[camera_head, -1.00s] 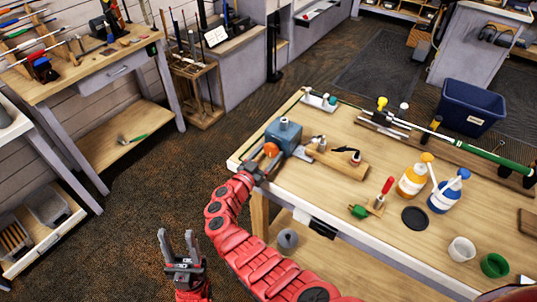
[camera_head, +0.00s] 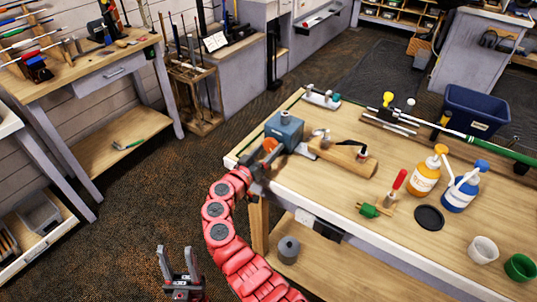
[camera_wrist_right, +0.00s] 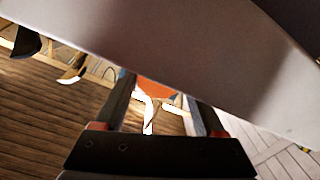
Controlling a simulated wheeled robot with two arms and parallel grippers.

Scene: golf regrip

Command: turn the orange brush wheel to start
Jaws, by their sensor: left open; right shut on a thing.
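The orange brush wheel (camera_head: 269,146) sticks out from the front of a blue-grey box-shaped machine (camera_head: 285,128) at the near left corner of the workbench. My right gripper (camera_head: 264,162) is at the wheel, shut on it, and partly hides it. In the right wrist view the orange wheel (camera_wrist_right: 156,89) shows between the two dark fingers (camera_wrist_right: 152,102), partly covered by a large pale surface. My left gripper (camera_head: 177,262) is open and empty, fingers pointing up, over the floor left of the bench.
The workbench (camera_head: 310,182) carries a wooden block (camera_head: 343,160), a red-handled tool (camera_head: 397,184), an orange-yellow bottle (camera_head: 427,174), a blue bottle (camera_head: 462,188) and a black disc (camera_head: 429,217). A grey weight-like object (camera_head: 288,248) sits on its lower shelf. The floor to the left is clear.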

